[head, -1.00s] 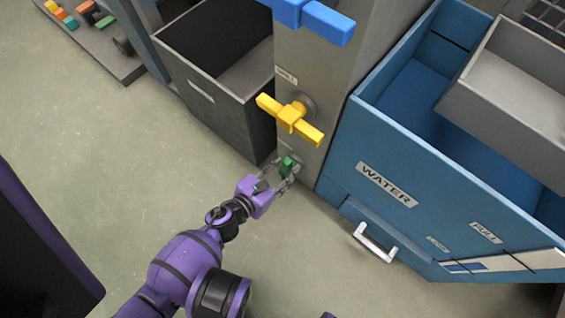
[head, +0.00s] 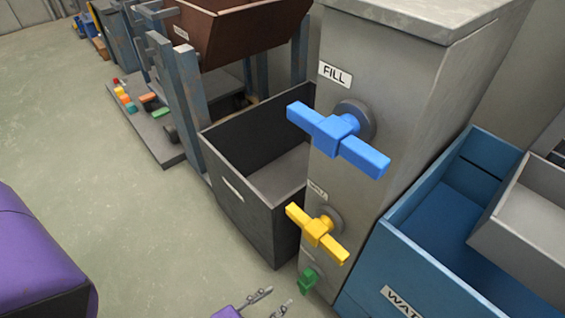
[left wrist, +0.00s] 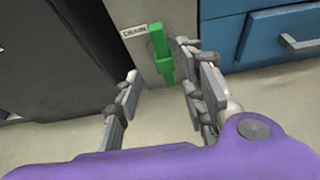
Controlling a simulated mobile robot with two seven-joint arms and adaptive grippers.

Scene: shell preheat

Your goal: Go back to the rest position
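My left gripper (head: 273,301) shows at the bottom edge of the head view, with its fingers spread. It is empty and stands apart from the green DRAIN handle (head: 309,280), to its lower left. In the left wrist view, the green handle (left wrist: 162,52) lies ahead, between and beyond the open fingers. Its long bar runs roughly up and down there. A yellow handle (head: 318,232) and a blue FILL handle (head: 338,138) sit above it on the grey column (head: 400,75). My right gripper is not in view.
A dark open bin (head: 250,215) stands left of the column and a blue WATER bin (head: 430,270) stands right of it. A brown hopper (head: 240,35) is behind. A low grey platform (head: 165,145) holds colored blocks.

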